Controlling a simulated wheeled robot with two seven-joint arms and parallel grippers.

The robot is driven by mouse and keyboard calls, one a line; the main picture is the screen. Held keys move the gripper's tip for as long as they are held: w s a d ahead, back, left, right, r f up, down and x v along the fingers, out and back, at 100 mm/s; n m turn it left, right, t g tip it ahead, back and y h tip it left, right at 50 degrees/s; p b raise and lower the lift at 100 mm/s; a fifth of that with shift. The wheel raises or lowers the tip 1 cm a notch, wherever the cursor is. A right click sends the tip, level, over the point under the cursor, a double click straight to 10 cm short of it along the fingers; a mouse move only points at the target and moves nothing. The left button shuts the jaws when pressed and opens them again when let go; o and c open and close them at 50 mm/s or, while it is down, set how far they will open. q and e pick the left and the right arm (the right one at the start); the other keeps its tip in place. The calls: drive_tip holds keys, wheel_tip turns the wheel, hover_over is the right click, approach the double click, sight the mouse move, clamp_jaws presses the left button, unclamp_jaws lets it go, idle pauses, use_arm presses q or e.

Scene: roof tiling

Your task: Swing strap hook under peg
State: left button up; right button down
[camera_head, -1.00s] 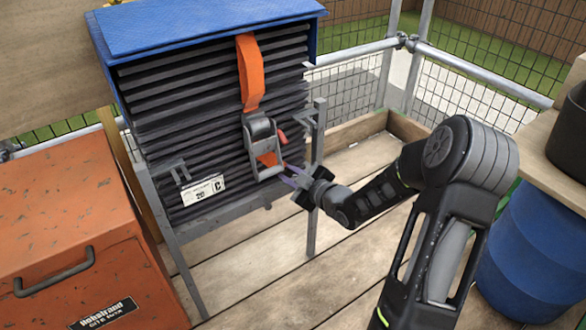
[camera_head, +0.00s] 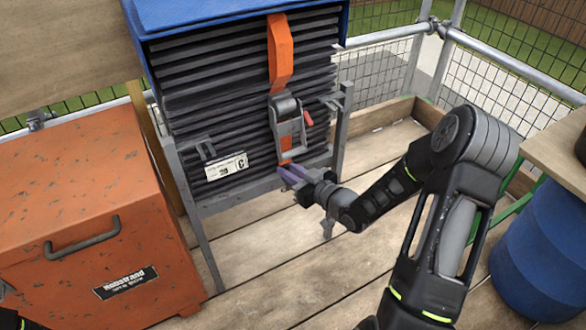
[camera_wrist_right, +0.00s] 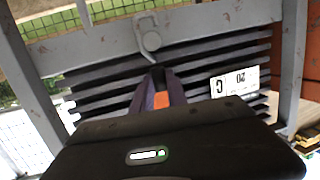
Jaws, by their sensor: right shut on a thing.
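An orange strap (camera_head: 280,55) runs down the front of the dark slatted tile stack (camera_head: 215,95) to a grey metal ratchet buckle (camera_head: 288,125). My right gripper (camera_head: 288,174) is just below the buckle at the stack's lower edge. In the right wrist view, its purple-grey fingers (camera_wrist_right: 158,88) are shut with a bit of orange strap between them. A grey curved hook (camera_wrist_right: 150,40) with a round part shows beyond the fingertips, in front of the grey frame rail (camera_wrist_right: 95,42). I cannot make out the peg, nor whether the hook touches the rail.
A grey stand (camera_head: 195,222) carries the stack under a blue cover (camera_head: 235,15). An orange metal box (camera_head: 85,220) stands at left. A blue barrel (camera_head: 545,250) is at right. A mesh railing (camera_head: 385,75) stands behind. Wooden floor boards (camera_head: 255,260) in front are clear.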

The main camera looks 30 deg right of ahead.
drive_tip(key=shift+a, duration=0.15)
drive_tip(key=c, duration=1.3)
unclamp_jaws()
drive_tip(key=p+v, duration=0.2)
drive_tip(key=v, duration=0.6)
drive_tip(key=shift+w, duration=0.1)
